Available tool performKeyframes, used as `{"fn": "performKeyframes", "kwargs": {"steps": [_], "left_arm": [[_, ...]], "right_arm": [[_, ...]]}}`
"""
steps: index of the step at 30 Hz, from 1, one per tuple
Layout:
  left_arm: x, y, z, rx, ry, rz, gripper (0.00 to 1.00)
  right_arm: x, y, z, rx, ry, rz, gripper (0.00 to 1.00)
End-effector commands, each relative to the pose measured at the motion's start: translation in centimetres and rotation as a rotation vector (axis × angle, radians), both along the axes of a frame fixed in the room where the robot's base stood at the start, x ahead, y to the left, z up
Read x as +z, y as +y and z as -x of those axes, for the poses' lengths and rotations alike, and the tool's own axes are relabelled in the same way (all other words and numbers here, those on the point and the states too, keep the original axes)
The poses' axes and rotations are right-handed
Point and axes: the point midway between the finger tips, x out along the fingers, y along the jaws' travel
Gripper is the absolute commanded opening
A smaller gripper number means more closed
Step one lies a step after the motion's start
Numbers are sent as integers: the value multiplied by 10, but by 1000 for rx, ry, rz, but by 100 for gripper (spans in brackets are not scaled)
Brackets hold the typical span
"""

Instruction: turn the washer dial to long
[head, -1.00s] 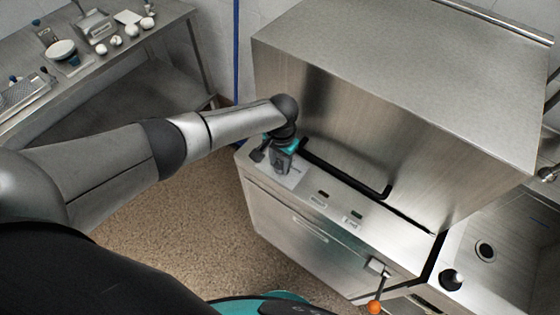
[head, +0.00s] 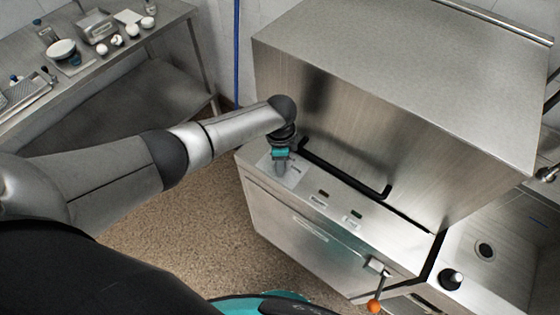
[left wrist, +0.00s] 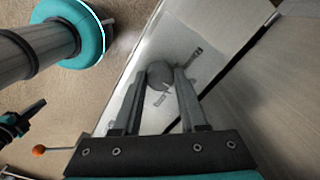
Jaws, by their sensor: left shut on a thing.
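The washer is the steel box machine with a slanted hood (head: 400,75) and a front control ledge. Its dial (left wrist: 160,75) is a round grey knob on the pale panel, seen in the left wrist view. My left gripper (head: 281,168) points down at the left end of the ledge. In the left wrist view its two fingers (left wrist: 160,80) stand on either side of the dial, shut on it. Small dark marks lie around the dial, too small to read. In the head view the gripper hides the dial. A dark gripper-like part, seemingly my right gripper (left wrist: 30,112), shows at the left wrist view's edge.
A black bar handle (head: 345,172) crosses the hood front close to my left gripper. Small labelled panels (head: 318,201) lie to its right. An orange-knobbed lever (head: 374,305) sticks out below. A sink (head: 500,255) is at right, a cluttered steel table (head: 150,40) at back left.

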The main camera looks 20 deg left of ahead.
Motion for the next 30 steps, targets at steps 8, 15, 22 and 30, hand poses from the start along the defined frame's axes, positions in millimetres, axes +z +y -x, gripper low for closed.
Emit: {"fn": "performKeyframes", "kwargs": {"steps": [8,15,22,30], "left_arm": [[0,1,0,-264,0,0,0],[-1,1,0,-492,-1,0,0],[-1,1,-1,-702,-1,0,0],[0,1,-1,-897,-1,0,0]], "right_arm": [[-3,0,0,0,0,0,0],[-6,0,0,0,1,0,0],[-10,0,1,0,1,0,0],[-14,0,1,0,1,0,0]]}}
